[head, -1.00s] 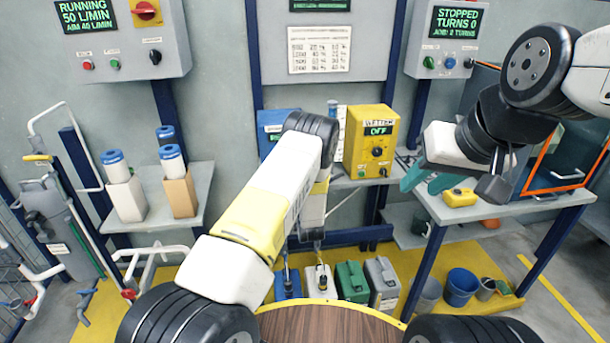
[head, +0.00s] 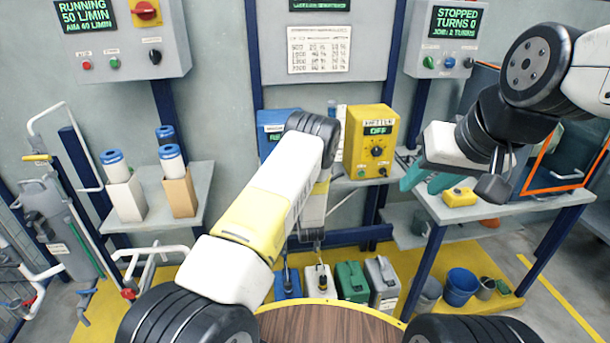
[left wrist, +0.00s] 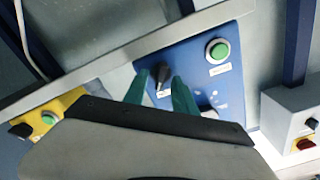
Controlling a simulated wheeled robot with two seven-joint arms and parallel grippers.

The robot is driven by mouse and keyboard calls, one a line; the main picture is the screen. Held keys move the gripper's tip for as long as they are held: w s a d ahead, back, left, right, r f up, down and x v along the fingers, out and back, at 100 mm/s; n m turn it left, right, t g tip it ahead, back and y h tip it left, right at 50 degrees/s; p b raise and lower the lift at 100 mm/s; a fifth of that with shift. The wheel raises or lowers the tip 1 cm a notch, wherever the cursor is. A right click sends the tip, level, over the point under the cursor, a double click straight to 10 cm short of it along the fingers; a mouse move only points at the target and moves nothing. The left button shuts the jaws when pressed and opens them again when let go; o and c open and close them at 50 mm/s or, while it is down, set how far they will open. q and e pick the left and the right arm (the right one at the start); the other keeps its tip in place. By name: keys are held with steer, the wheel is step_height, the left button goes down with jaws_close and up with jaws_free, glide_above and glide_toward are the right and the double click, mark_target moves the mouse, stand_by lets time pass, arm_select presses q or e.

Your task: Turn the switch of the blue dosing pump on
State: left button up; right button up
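The blue dosing pump (head: 268,118) stands on the shelf behind my left forearm, which hides much of it. Part of its display shows green letters. In the left wrist view the pump's blue panel (left wrist: 222,88) has a black switch (left wrist: 163,78) and a green button (left wrist: 218,50). My left gripper (left wrist: 160,90) has its two teal fingers apart, one on each side of the black switch. I cannot tell whether they touch it. In the head view the left fingers are hidden. My right gripper (head: 422,180) is open and empty above the right bench.
A small yellow item (head: 459,196) lies on the right bench (head: 510,208). Filter cartridges stand on the left shelf (head: 201,208). Several canisters (head: 351,281) stand on the floor below.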

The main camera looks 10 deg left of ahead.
arm_select(q)
steer(key=v, duration=0.7)
steer(key=shift+s, duration=0.35)
steer(key=shift+d, duration=0.1)
step_height(320, 180, up, 7)
steer(key=w+n+g, duration=0.2)
steer(key=w, duration=0.1)
steer(key=s+r+n+g+h, duration=0.1)
steer(key=s+r+g+h, duration=0.2)
steer(key=r, duration=0.6)
steer(key=s+r+n+g+h, duration=0.1)
steer(key=s+r+h, duration=0.25)
steer(key=r, duration=0.45)
steer(key=s+r+g+h, duration=0.1)
steer(key=s+r, duration=0.3)
steer(key=s, duration=0.3)
steer(key=s+r+g, duration=0.1)
steer(key=s+r, duration=0.3)
steer(key=s, duration=0.3)
steer(key=s+a+r+g, duration=0.1)
steer(key=s+a+g, duration=0.2)
steer(key=s, duration=1.7)
steer(key=shift+s+a+r+y, duration=0.2)
steer(key=shift+a+y, duration=0.15)
steer(key=shift+a, duration=0.25)
